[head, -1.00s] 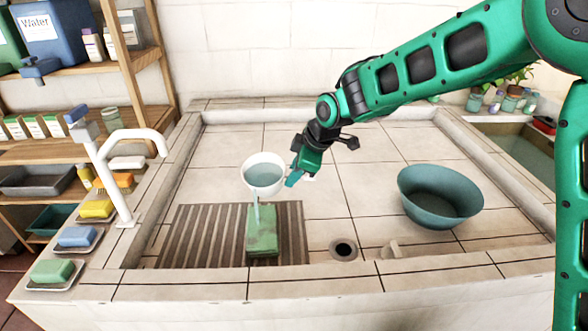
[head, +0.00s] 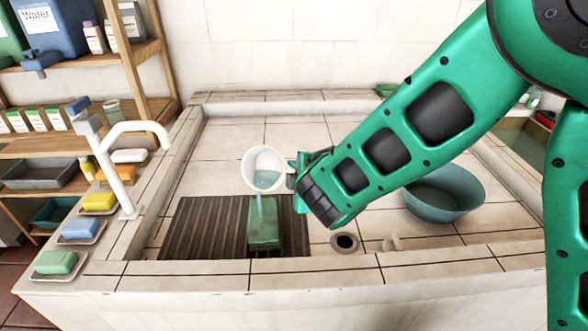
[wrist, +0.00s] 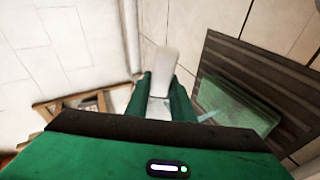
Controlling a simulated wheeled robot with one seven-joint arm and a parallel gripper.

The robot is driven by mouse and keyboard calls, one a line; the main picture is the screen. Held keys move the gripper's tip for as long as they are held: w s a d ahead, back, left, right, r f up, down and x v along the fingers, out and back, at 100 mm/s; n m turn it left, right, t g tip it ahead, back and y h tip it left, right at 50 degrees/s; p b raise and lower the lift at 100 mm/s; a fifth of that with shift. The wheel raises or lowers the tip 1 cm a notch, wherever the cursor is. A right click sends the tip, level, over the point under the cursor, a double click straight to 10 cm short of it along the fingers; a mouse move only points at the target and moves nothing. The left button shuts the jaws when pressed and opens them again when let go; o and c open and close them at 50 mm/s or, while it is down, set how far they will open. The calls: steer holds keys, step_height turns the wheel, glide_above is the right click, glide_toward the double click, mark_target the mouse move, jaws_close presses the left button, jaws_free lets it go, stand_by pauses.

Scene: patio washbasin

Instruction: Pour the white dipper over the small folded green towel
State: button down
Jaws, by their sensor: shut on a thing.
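The white dipper (head: 256,157) is tipped in the head view, its mouth partly facing the camera, with some water inside. A thin stream of water (head: 259,205) falls from it onto the small folded green towel (head: 264,236). The towel lies on the dark slatted mat (head: 200,225) and looks wet. My gripper (head: 295,178) is right of the dipper, above the basin floor, shut on its handle. In the wrist view, the fingers close on the white handle (wrist: 165,63), and the towel (wrist: 238,106) lies to the right. The dipper's cup is mostly hidden there.
A drain hole (head: 344,242) and a small stopper (head: 391,243) are right of the mat. A teal tub (head: 455,195) sits at right, partly behind my arm. A white tap (head: 122,175) and several soaps line the left rim.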

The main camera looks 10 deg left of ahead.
steer(key=shift+s+f+n+t, duration=0.3)
steer(key=shift+s+f+t, duration=0.25)
steer(key=shift+t, duration=0.35)
steer(key=s+t, duration=0.1)
steer(key=f+n+t+y, duration=0.1)
steer(key=t, duration=0.1)
steer(key=s+n+t+y, duration=0.1)
steer(key=shift+s+f+t, duration=0.25)
steer(key=shift+s+t, duration=0.05)
stand_by(0.3)
steer(key=shift+s+y, duration=0.15)
steer(key=shift+y, duration=0.15)
steer(key=shift+r, duration=0.15)
stand_by(1.2)
